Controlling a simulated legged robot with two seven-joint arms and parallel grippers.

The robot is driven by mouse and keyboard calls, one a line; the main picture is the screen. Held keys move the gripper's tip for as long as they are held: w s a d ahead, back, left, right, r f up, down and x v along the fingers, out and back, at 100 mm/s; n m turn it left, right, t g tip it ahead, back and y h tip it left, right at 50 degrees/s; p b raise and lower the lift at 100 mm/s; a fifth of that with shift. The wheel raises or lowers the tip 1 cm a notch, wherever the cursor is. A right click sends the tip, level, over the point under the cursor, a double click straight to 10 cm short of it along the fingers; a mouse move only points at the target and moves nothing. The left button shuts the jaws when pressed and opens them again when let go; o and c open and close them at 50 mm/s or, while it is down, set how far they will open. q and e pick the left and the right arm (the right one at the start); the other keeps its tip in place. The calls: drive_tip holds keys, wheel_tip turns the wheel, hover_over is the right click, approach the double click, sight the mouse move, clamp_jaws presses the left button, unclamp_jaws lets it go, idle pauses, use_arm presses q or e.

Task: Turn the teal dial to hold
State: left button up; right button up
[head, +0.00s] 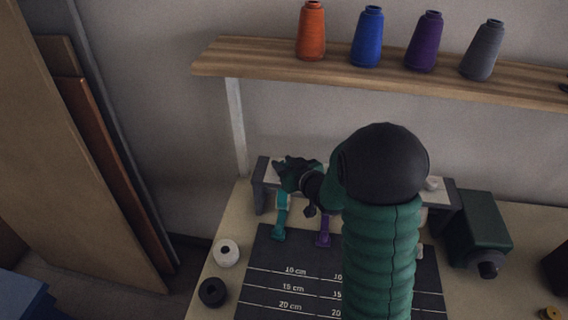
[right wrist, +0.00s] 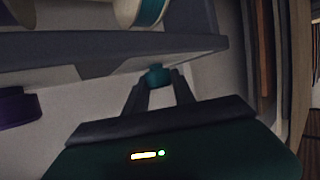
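The teal dial (right wrist: 157,75) shows in the right wrist view as a small teal knob below the edge of a grey bar. The two fingertips of my right gripper (right wrist: 160,80) stand on either side of it, very close. I cannot tell whether they press on it. In the head view my right gripper (head: 290,176) is at the left end of a low grey rack (head: 260,190), and it and my arm hide the dial there. The dial's setting and any hold mark cannot be read. My left gripper is not in view.
A teal strap (head: 281,215) and a purple strap (head: 323,228) hang from the rack above a dark ruled mat (head: 262,270). White (head: 226,253) and black (head: 213,292) spools stand left. A green box (head: 485,222) stands right. A wooden shelf (head: 260,62) with thread cones runs above.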

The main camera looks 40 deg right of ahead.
clamp_jaws()
drive_tip(key=shift+f, duration=0.1)
